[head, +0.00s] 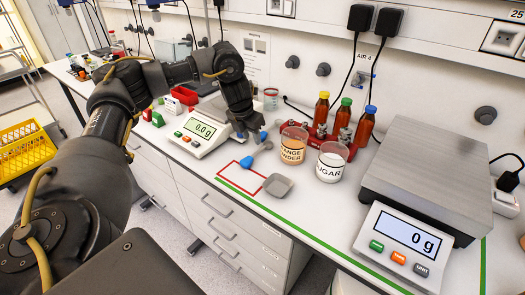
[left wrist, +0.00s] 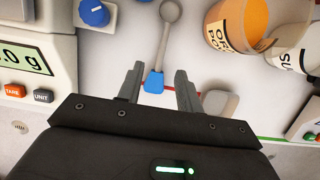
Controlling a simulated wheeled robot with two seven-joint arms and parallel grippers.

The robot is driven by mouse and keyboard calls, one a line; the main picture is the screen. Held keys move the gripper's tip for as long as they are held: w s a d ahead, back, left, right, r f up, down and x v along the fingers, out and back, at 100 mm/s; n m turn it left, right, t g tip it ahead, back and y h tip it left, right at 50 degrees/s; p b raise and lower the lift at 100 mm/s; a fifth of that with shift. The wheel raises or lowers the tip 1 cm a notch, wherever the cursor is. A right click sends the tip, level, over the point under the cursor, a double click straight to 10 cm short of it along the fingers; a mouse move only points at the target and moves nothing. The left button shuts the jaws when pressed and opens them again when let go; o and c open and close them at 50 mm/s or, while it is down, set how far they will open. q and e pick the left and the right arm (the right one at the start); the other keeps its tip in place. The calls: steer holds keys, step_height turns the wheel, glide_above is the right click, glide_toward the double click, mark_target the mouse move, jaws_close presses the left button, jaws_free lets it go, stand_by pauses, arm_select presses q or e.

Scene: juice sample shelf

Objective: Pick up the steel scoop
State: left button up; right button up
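The steel scoop (left wrist: 166,42) has a thin steel shaft with a round end and a blue handle end. In the head view its blue end (head: 246,162) lies on the white bench by the red-outlined rectangle. My left gripper (head: 250,134) is above the bench, just behind the blue end. In the left wrist view its two fingers (left wrist: 158,72) are apart, and the scoop's blue end shows in the gap between them. I cannot tell how far the fingertips are above it. My right gripper is not in view.
A small balance (head: 197,137) stands left of the scoop. Orange powder (head: 291,146) and sugar (head: 331,163) beakers stand to the right, before a red rack of bottles. A grey dish (head: 278,185) lies in front. A large scale (head: 430,165) stands far right.

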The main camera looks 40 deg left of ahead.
mark_target(258, 153)
arm_select(q)
steer(key=shift+x, duration=1.25)
steer(key=shift+w+f, duration=0.2)
steer(key=shift+w, duration=0.05)
steer(key=p+x, duration=0.2)
steer(key=x, duration=0.2)
steer(key=shift+w+d+f, duration=0.15)
steer(key=shift+f, duration=0.35)
steer(key=shift+f, duration=0.1)
steer(key=shift+c, duration=0.4)
jaws_close()
